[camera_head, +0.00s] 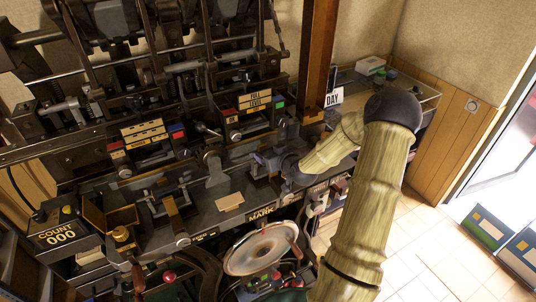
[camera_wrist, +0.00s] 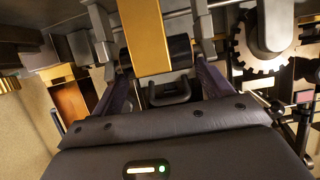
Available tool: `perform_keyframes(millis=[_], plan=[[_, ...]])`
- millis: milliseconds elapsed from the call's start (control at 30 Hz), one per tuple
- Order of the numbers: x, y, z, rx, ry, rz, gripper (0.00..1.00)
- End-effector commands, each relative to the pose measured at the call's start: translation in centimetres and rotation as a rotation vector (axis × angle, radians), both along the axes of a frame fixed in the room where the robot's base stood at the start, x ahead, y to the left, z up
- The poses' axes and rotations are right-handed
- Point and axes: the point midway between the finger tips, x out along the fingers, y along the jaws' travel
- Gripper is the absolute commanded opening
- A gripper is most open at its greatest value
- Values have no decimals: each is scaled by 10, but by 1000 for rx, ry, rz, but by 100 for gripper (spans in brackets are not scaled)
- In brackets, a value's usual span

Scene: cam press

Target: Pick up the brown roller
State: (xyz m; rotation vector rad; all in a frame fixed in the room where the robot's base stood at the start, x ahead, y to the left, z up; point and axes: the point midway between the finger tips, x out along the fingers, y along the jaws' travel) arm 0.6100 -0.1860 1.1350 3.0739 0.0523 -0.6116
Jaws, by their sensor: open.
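In the wrist view, a dark, roller-like cylinder (camera_wrist: 181,52) lies crosswise just ahead of my gripper (camera_wrist: 160,66). A wide gold strap crosses its middle and hides part of it. It looks near black to dark brown, so I cannot tell for sure that it is the brown roller. The two purplish fingers are apart, one toward each end of the cylinder, with no visible grip on it. In the head view, my gripper (camera_head: 263,162) is at the right part of the machine bench, and what lies between its fingers is too small to make out.
A toothed gear (camera_wrist: 262,65) stands close to the right in the wrist view. A rust-brown post (camera_head: 317,60) rises behind my arm.

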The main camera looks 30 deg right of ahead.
Motion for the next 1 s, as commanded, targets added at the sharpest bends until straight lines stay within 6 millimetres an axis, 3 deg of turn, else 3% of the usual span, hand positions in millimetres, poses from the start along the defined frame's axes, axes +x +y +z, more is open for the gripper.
perform_keyframes(millis=[233, 433, 767, 1000], plan=[[0, 0, 0, 0, 0, 0, 78], [0, 0, 0, 0, 0, 0, 42], [0, 0, 4, -1, -3, 0, 42], [0, -1, 27, -4, -5, 0, 42]])
